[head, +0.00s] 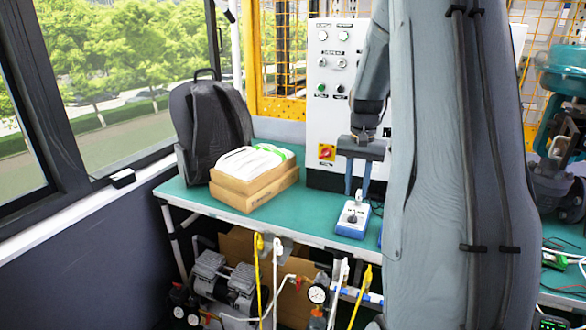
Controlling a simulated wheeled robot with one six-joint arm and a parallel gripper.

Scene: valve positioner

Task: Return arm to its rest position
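My arm (435,130) runs down the right half of the head view, with the forearm bent over the green workbench (290,222). My gripper (357,195) points straight down. Its two blue fingers are apart, with a gap between them. The fingertips are at or just above a small blue and white device (352,221) with a dark dial, near the bench's front edge. I cannot tell whether they touch it.
A white control cabinet (335,115) with a red switch stands behind my gripper. A dark backpack (212,125) and cardboard boxes (250,198) sit to the left. A compressor (225,280) and hoses are below the bench. Green machinery (565,85) stands at right.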

